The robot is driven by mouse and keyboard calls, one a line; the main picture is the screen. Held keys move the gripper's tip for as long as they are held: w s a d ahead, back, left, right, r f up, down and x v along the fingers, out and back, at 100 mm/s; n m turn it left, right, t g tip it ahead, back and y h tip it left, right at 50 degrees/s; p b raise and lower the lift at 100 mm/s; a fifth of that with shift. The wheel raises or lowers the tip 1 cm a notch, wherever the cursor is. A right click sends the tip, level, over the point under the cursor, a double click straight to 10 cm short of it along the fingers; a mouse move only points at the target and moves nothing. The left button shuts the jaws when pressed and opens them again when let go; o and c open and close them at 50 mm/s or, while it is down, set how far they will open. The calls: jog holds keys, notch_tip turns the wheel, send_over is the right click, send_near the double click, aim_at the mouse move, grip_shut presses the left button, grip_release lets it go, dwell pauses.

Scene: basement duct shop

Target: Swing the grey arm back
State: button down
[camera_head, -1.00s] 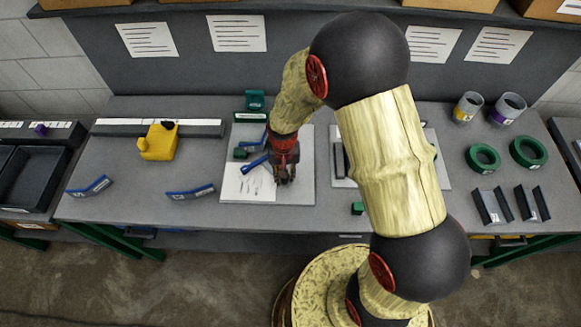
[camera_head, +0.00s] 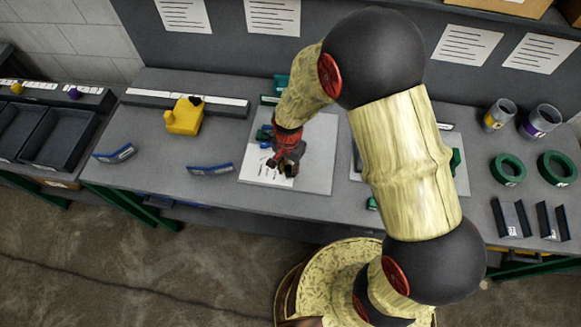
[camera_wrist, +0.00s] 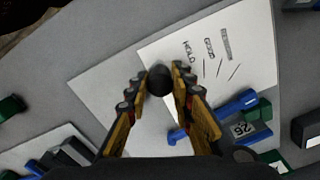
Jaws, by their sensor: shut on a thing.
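My gripper (camera_head: 284,169) is low over the left grey board (camera_head: 318,165) and its white marked sheet (camera_head: 256,172). In the wrist view its two fingers (camera_wrist: 159,78) are closed on a round black knob (camera_wrist: 160,82), which sits between the fingertips. The grey arm itself cannot be made out; the gripper hides what lies under the knob.
A yellow block (camera_head: 184,117) and blue angled pieces (camera_head: 210,169) stand to the left. Black bins (camera_head: 62,145) are at far left. Green rings (camera_head: 507,169), cups (camera_head: 498,115) and dark channels (camera_head: 511,218) are at right. Bare bench top shows left of the board.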

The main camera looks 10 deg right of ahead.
jog(key=shift+a, duration=0.1)
jog(key=c, duration=1.5)
grip_release()
jog(key=shift+c, duration=0.2)
notch_tip(320, 180, up, 12)
